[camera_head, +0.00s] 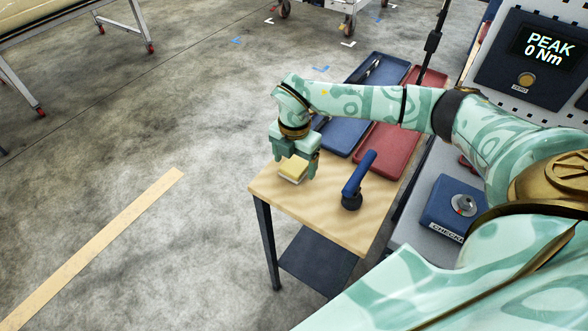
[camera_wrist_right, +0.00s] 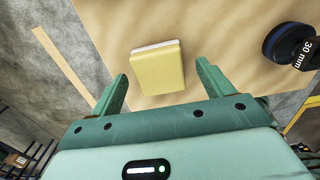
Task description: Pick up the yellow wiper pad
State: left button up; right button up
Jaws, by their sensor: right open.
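The yellow wiper pad (camera_head: 293,168) has a pale lower layer and lies on the wooden tabletop (camera_head: 335,221) near its left edge. In the right wrist view the pad (camera_wrist_right: 158,70) sits between and just beyond my fingertips, closer to the tabletop's left edge. My right gripper (camera_head: 296,167) is open above the pad, its fingers on either side; in the wrist view the gripper (camera_wrist_right: 161,80) shows a gap between fingers and pad. I cannot tell the exact height. My left gripper is not in view.
A blue tray (camera_head: 391,66) and a red tray (camera_head: 384,163) lie behind. A blue checker box (camera_head: 452,208) stands at right. Floor at left is open.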

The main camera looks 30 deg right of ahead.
jog(key=shift+f, duration=0.65)
jog(key=c, duration=1.1)
jog(key=shift+r, duration=0.1)
jog(key=shift+r, duration=0.55)
notch_tip(320, 180, up, 3)
jog(key=shift+s+a+f+p, duration=0.1)
jog(key=shift+p, duration=0.45)
jog(key=s+a+r, duration=0.2)
jog(key=s+r, duration=0.1)
jog(key=s+a+r+p, duration=0.1)
jog(key=s+a+r, duration=0.2)
jog(key=s, duration=0.1)
jog(key=s+a+r+p, duration=0.1)
jog(key=s+a+r, duration=0.2)
jog(key=s, duration=0.1)
